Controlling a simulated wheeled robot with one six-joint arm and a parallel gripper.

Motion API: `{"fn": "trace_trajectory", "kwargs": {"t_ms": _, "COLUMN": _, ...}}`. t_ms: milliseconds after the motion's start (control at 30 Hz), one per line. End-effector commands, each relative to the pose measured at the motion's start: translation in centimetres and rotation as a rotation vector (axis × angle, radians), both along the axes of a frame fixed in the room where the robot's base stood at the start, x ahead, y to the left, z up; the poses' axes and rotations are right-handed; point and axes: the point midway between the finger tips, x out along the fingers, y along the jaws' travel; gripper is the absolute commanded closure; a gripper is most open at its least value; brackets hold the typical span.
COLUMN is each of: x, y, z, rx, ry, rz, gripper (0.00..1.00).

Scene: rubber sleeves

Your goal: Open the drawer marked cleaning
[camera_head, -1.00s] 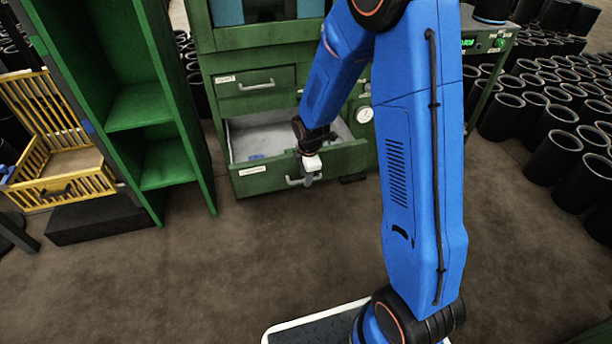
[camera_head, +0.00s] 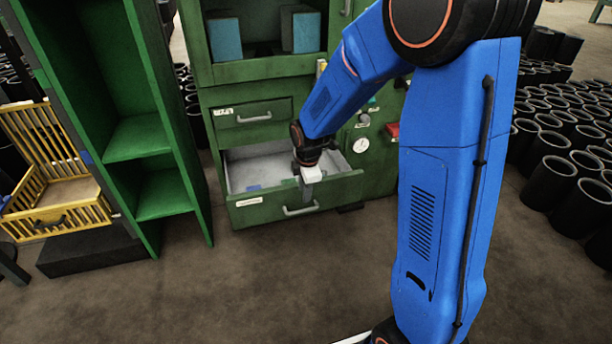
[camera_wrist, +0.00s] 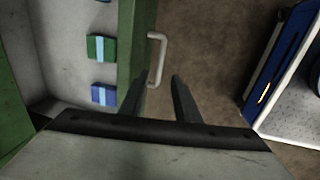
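The green cabinet's lower drawer (camera_head: 330,191) stands pulled open, with a pale interior and a white label whose words are too small to read. Its grey bar handle (camera_head: 300,211) shows on the front; the handle is also in the wrist view (camera_wrist: 161,50). My gripper (camera_head: 306,192) is at the drawer's front, by its top edge and above the handle. In the wrist view my gripper (camera_wrist: 160,80) has its two dark fingers apart with nothing clamped between them. The near end of the handle shows close to the fingertips; I cannot tell if they touch.
A shut upper drawer (camera_head: 254,120) with its own label and handle sits above. Inside the open drawer lie a green block (camera_wrist: 101,48) and a blue block (camera_wrist: 103,95). A green shelf (camera_head: 135,137) and yellow crate (camera_head: 60,215) stand left; black sleeves (camera_head: 560,185) fill the right.

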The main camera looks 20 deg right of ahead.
Motion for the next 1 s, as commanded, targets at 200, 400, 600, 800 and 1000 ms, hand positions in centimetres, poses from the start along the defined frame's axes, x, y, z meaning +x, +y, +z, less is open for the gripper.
{"fn": "trace_trajectory", "kwargs": {"t_ms": 200, "x": -0.7, "y": 0.0, "z": 3.9, "rx": 0.000, "ry": -0.003, "rz": 0.000, "gripper": 0.71}}
{"fn": "trace_trajectory", "kwargs": {"t_ms": 400, "x": -1.2, "y": 0.0, "z": 6.4, "rx": 0.000, "ry": -0.002, "rz": 0.000, "gripper": 0.71}}
{"fn": "trace_trajectory", "kwargs": {"t_ms": 600, "x": -1.4, "y": 0.0, "z": 7.4, "rx": 0.000, "ry": 0.000, "rz": 0.000, "gripper": 0.71}}
{"fn": "trace_trajectory", "kwargs": {"t_ms": 800, "x": -1.5, "y": 0.0, "z": 7.5, "rx": 0.000, "ry": 0.001, "rz": 0.000, "gripper": 0.71}}
{"fn": "trace_trajectory", "kwargs": {"t_ms": 1000, "x": -1.4, "y": 0.0, "z": 7.5, "rx": 0.000, "ry": 0.000, "rz": 0.000, "gripper": 0.71}}
